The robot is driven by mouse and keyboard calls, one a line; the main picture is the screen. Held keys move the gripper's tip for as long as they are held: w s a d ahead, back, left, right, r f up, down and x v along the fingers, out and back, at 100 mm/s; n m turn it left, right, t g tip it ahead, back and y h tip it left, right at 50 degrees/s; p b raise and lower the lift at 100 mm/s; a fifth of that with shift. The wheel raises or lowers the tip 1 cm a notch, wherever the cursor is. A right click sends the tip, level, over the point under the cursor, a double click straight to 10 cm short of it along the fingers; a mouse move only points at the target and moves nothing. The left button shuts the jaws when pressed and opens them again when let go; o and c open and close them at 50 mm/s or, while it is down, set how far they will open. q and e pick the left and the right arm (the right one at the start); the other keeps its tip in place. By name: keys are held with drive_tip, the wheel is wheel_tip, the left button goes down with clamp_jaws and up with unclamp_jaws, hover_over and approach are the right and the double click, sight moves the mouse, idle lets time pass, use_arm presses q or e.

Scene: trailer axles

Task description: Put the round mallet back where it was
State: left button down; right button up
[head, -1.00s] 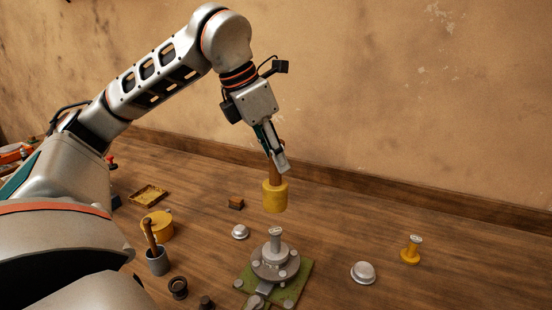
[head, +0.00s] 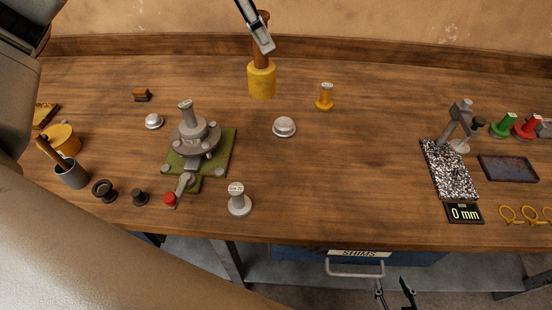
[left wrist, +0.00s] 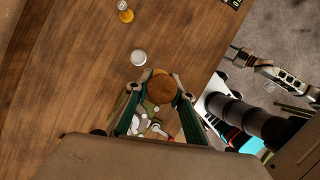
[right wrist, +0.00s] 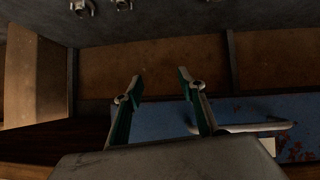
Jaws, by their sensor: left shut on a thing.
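The round mallet has a yellow cylindrical head (head: 262,82) and a brown wooden handle. My left gripper (head: 262,36) is shut on the handle and holds the mallet upright, head down, apparently above the bench near its back edge. In the left wrist view the handle's round brown end (left wrist: 160,89) sits between the fingers, and the head is mostly hidden below it. My right gripper (right wrist: 160,88) is open and empty, low in front of the bench; its fingertips also show in the head view (head: 395,290).
A hub on a green plate (head: 225,150), a silver cap (head: 284,126) and a yellow stamp-like piece (head: 325,98) stand near the mallet. A gauge stand (head: 458,120) is right.

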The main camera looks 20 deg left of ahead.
use_arm(q)
drive_tip(key=d, duration=0.2)
drive_tip(key=shift+w+d+f+m, duration=0.15)
drive_tip(key=shift+d+f+m, duration=0.15)
drive_tip(key=shift+m, duration=0.1)
wheel_tip(320, 180, down, 20)
drive_tip(key=shift+d, duration=0.2)
drive_tip(key=c, duration=2)
unclamp_jaws()
drive_tip(key=shift+f, duration=0.15)
drive_tip(key=shift+o, duration=1.4)
